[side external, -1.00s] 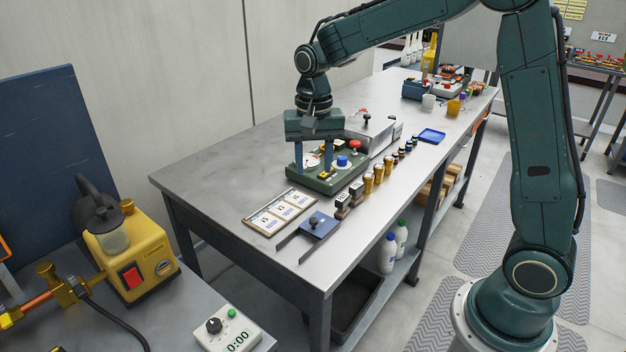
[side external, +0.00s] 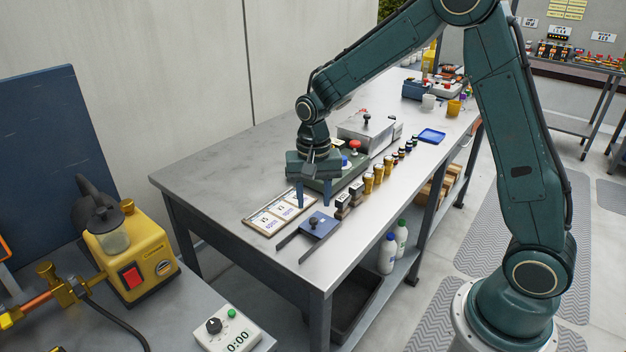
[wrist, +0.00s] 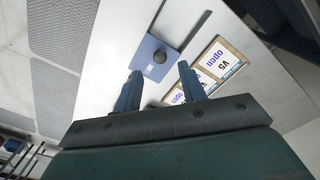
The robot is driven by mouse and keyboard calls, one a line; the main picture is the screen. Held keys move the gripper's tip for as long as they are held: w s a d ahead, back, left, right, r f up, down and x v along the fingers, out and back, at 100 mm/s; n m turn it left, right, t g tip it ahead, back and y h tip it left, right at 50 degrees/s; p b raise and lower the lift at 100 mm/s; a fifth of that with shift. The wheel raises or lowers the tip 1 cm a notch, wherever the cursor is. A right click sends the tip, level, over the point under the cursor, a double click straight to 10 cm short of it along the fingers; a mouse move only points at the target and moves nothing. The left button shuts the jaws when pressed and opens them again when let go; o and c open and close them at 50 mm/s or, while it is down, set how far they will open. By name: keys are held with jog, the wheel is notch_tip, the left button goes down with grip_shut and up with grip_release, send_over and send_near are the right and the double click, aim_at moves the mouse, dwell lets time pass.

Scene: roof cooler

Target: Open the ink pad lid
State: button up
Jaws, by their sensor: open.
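The ink pad is a flat blue square with a dark round knob on its lid (side external: 319,225), near the front end of the table. In the wrist view the blue lid (wrist: 146,62) lies flat, its knob (wrist: 160,56) just beyond my fingertips. My gripper (side external: 314,203) is open and empty, pointing down just behind the ink pad and above the table. In the wrist view my gripper's two fingers (wrist: 159,70) are spread wide, with the knob roughly between their lines and slightly ahead. I cannot tell the height gap exactly.
A framed card panel (side external: 277,218) lies left of the ink pad. Dark-handled stamps (side external: 342,205) and yellow-brown bottles (side external: 368,183) stand to the right. A green device (side external: 327,179) is behind my gripper. The table's left end (side external: 215,175) is clear.

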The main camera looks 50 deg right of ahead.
aim_at(314, 219)
jog(key=shift+f, duration=2.55)
grip_shut()
